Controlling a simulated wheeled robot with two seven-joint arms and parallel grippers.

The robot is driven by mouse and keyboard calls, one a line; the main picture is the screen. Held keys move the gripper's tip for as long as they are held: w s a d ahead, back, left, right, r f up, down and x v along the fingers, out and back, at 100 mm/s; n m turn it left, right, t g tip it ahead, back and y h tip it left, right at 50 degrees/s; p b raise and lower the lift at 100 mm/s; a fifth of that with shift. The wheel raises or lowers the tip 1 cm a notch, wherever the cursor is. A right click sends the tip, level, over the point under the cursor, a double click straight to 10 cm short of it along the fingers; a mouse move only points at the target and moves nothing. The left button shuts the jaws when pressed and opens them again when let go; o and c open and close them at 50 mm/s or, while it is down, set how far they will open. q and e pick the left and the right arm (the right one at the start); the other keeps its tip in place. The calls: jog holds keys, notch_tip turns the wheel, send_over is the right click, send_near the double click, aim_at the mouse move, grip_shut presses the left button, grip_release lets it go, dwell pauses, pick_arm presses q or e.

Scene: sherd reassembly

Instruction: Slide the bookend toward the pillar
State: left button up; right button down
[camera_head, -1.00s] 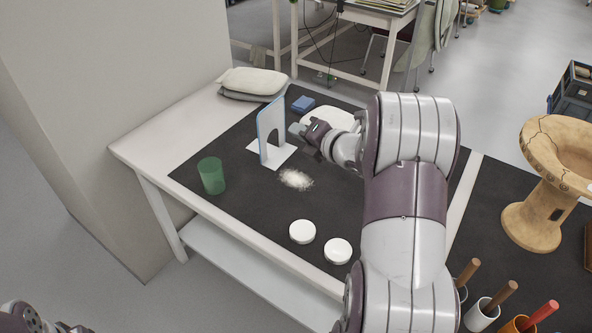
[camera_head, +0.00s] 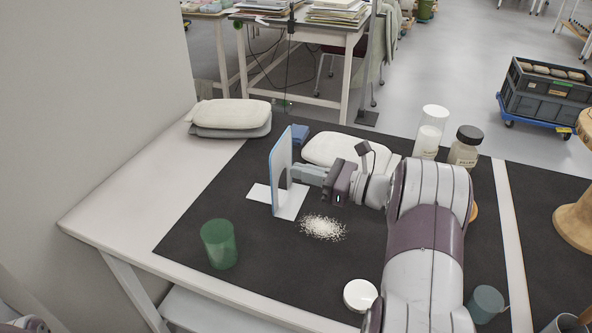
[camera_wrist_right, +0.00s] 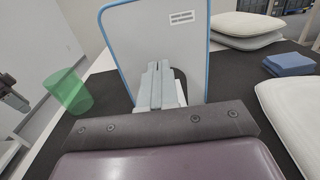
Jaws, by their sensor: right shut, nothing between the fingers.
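The bookend (camera_head: 280,172) is an upright pale plate with a blue edge and a white foot, standing on the dark mat. It also shows in the right wrist view (camera_wrist_right: 112,40). The pillar (camera_head: 90,100) is the broad grey block at the left, beyond the table's left part. My right gripper (camera_head: 297,173) is shut and empty, low at the right side of the bookend's plate. In the right wrist view its fingers (camera_wrist_right: 158,82) point at the plate; whether they touch it I cannot tell. Part of my left arm shows at the lower left edge; its jaw state is unclear.
A green cup (camera_head: 219,244) stands left of the foot. A heap of white grains (camera_head: 324,228) lies in front. Stacked cushions (camera_head: 230,115), a blue cloth (camera_head: 300,134) and a white pad (camera_head: 345,148) are behind.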

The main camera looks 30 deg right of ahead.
jog(key=shift+x, duration=1)
jog(key=shift+f, duration=0.1)
jog(key=b+x, duration=0.4)
jog(key=x, duration=0.1)
jog(key=f+b+x, duration=0.1)
jog(key=b+x, duration=0.2)
jog(key=shift+s, duration=0.1)
jog(key=b+x, duration=0.1)
jog(key=x, duration=0.1)
jog(key=b+x, duration=0.1)
jog(key=x, duration=0.2)
jog(key=b+x, duration=0.1)
jog(key=x, duration=0.1)
jog(key=shift+w+a+r, duration=0.1)
jog(key=shift+w+r, duration=0.15)
jog(key=shift+r, duration=0.1)
jog(key=shift+w+a+r, duration=0.15)
jog(key=shift+w+r, duration=0.05)
jog(key=shift+w, duration=0.05)
jog(key=shift+b, duration=0.3)
